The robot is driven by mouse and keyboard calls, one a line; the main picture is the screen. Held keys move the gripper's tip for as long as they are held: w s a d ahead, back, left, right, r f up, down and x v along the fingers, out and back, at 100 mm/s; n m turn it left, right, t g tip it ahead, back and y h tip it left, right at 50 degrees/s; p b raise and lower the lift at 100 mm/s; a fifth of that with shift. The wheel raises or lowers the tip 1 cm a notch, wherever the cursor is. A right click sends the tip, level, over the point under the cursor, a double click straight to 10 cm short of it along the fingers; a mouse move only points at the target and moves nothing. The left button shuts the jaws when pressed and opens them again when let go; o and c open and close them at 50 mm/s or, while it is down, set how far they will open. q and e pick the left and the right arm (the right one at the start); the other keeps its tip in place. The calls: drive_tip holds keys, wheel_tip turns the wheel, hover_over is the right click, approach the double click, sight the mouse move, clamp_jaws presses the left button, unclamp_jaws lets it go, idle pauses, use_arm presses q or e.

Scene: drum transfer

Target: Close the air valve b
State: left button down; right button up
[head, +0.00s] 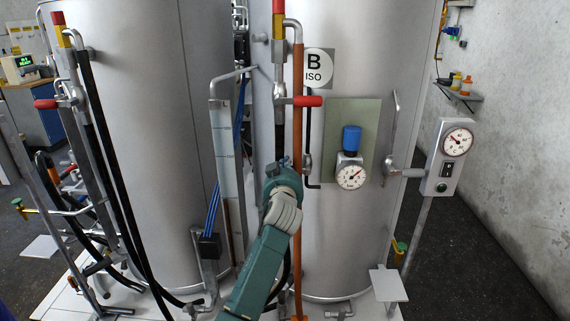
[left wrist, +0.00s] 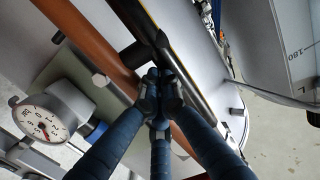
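Tank B (head: 330,220) is a silver drum with a round "B ISO" sign (head: 319,68). A valve with a red lever (head: 308,101) sits on its front beside an orange hose (head: 298,130); the lever lies level, pointing right. No label shows which valve is air valve b. My left gripper (head: 280,168) is below the red lever, in front of the tank, mostly hidden by its own wrist. In the left wrist view its dark blue fingers (left wrist: 160,88) come together beside a dark pipe (left wrist: 148,45) and the orange hose (left wrist: 85,30); I see nothing held. My right gripper is not in view.
A blue-knobbed regulator (head: 351,138) with a gauge (head: 351,175) is on a green panel (head: 370,118). A grey box with a gauge (head: 457,141) stands on a post at right. Another drum (head: 135,130) with hoses stands at left. Open floor (head: 480,250) lies at right.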

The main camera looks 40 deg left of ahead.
use_arm(q)
drive_tip(key=shift+s+a+f+n+b, duration=0.1)
drive_tip(key=shift+a+f+n+b, duration=0.1)
drive_tip(key=shift+f+n+b, duration=0.7)
